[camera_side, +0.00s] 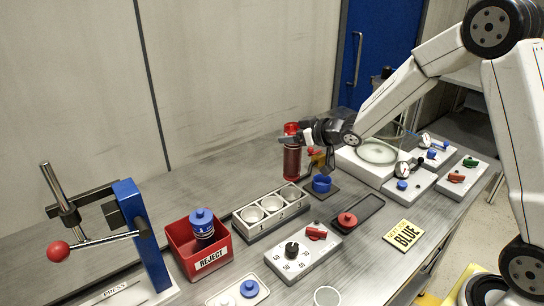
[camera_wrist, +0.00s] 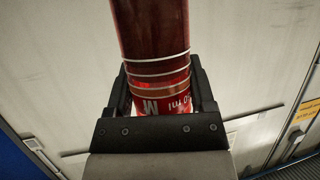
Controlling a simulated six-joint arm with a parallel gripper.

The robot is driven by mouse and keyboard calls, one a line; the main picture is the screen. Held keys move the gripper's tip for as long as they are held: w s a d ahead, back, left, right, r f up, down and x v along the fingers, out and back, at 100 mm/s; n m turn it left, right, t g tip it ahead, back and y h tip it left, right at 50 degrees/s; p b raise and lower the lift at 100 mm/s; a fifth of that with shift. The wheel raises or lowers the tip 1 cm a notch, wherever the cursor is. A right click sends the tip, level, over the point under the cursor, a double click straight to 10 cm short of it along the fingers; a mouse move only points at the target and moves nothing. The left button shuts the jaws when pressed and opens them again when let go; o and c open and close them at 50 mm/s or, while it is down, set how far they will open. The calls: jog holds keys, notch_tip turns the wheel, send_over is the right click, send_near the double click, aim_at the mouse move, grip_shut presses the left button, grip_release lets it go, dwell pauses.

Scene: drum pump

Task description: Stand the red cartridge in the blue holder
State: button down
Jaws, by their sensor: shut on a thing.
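The red cartridge (camera_side: 292,162) is upright in the side view, with a red cap on top. My gripper (camera_side: 293,140) is shut on it near its upper end. In the wrist view the cartridge (camera_wrist: 152,40) fills the space between the jaws (camera_wrist: 160,95), with white rings and printed lettering showing. The blue holder (camera_side: 321,184) is a short ring on a dark base on the bench. In the side view it is just right of and below the cartridge's lower end. The cartridge is outside the holder. The holder is not visible in the wrist view.
A grey block (camera_side: 270,213) with several round wells stands left of the holder. A red REJECT bin (camera_side: 185,240) holds a blue cartridge (camera_side: 202,228).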

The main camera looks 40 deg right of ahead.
jog(key=shift+s+d+r, duration=0.15)
jog(key=shift+s+d, duration=0.1)
jog(key=shift+d, duration=0.15)
jog(key=s+d+r, duration=0.2)
jog(key=s+d, duration=0.8)
jog(key=s, duration=0.3)
jog(key=w+d+f, duration=0.3)
jog(key=w+f, duration=0.6)
jog(key=w, duration=0.4)
jog(key=shift+f+y, duration=0.2)
jog(key=shift+y, duration=0.1)
